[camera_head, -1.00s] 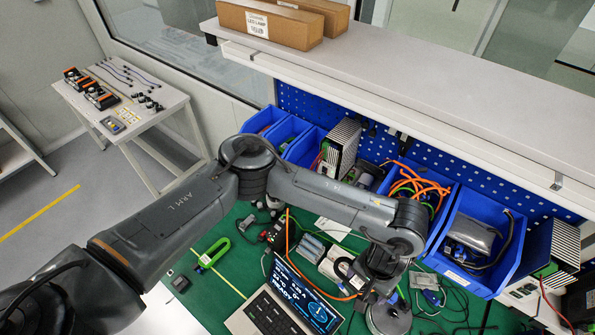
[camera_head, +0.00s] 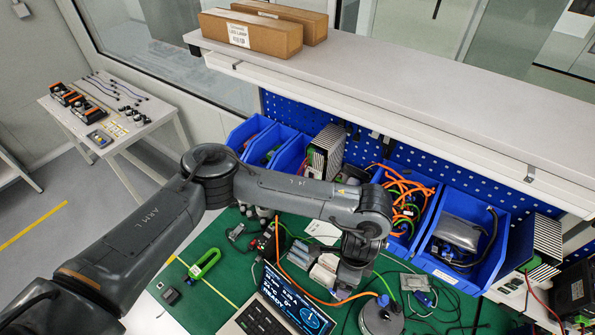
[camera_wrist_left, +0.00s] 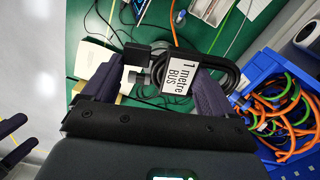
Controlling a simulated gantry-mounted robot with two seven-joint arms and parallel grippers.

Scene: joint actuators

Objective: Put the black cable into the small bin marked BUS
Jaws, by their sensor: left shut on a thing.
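The black cable (camera_wrist_left: 205,72) is a coiled bundle with a white label reading "1 metre BUS" in the left wrist view. My left gripper (camera_wrist_left: 172,75) is shut on it, with purple fingers on either side of the label. In the head view my left gripper (camera_head: 345,284) is above the green bench, near the laptop; the cable cannot be made out there. Blue bins stand along the back, including small ones (camera_head: 246,132) at the left; no BUS marking is legible. My right gripper (camera_wrist_left: 28,133) shows partly at the left edge of the wrist view, its fingers apart.
A blue bin of orange and green cables (camera_head: 402,200) and another holding a grey bag (camera_head: 458,232) stand at the back. A laptop (camera_head: 290,305), a round grey device (camera_head: 381,317) and loose cables crowd the bench. A shelf (camera_head: 400,90) overhangs the bins.

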